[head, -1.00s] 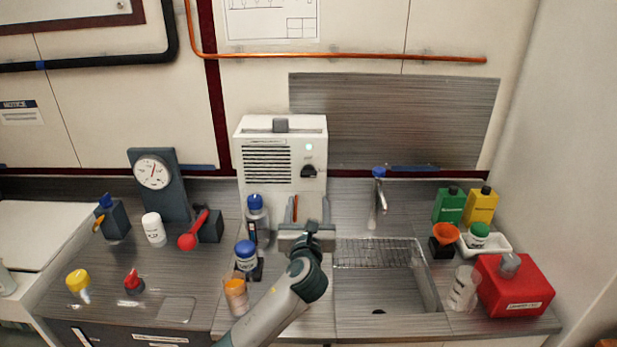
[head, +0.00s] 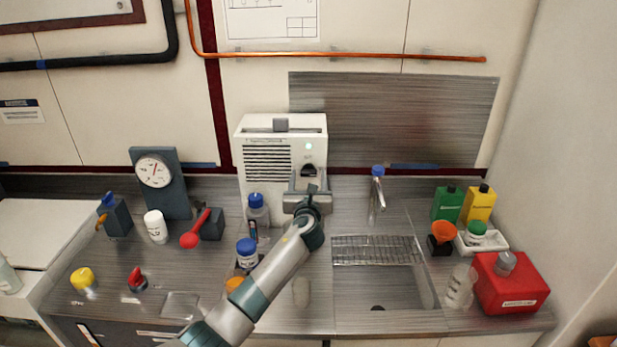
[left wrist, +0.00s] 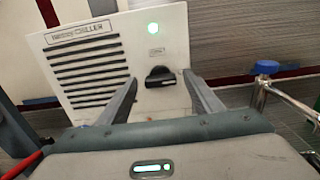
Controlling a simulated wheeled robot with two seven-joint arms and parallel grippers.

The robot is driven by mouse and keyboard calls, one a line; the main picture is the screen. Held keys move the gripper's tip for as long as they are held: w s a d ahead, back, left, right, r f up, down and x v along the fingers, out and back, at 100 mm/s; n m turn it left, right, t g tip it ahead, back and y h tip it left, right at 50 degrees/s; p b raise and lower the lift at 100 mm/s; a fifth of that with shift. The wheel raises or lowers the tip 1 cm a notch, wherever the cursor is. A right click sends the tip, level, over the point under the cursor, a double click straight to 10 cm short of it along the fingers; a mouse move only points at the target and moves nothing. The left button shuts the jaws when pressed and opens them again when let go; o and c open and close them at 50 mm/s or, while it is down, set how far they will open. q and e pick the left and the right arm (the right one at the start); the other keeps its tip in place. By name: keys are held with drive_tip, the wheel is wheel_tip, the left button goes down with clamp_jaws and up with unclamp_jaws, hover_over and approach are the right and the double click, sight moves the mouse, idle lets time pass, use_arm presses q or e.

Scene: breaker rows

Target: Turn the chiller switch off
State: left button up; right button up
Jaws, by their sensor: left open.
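The chiller (head: 268,160) is a white box with a slatted vent, standing at the back of the counter. My left gripper (head: 308,180) is open and empty, just in front of the switch; contact is not visible. My right gripper is not in view.
A blue-capped bottle (head: 257,218) stands left of my arm, close to the chiller. A tap with a blue top (head: 377,190) and a sink (head: 388,290) are to the right. A gauge stand (head: 160,180) is at the left. The space directly before the switch holds only my gripper.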

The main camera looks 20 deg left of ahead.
use_arm(q)
drive_tip(key=shift+w, duration=0.1)
drive_tip(key=c, duration=1.1)
drive_tip(key=shift+o, duration=0.2)
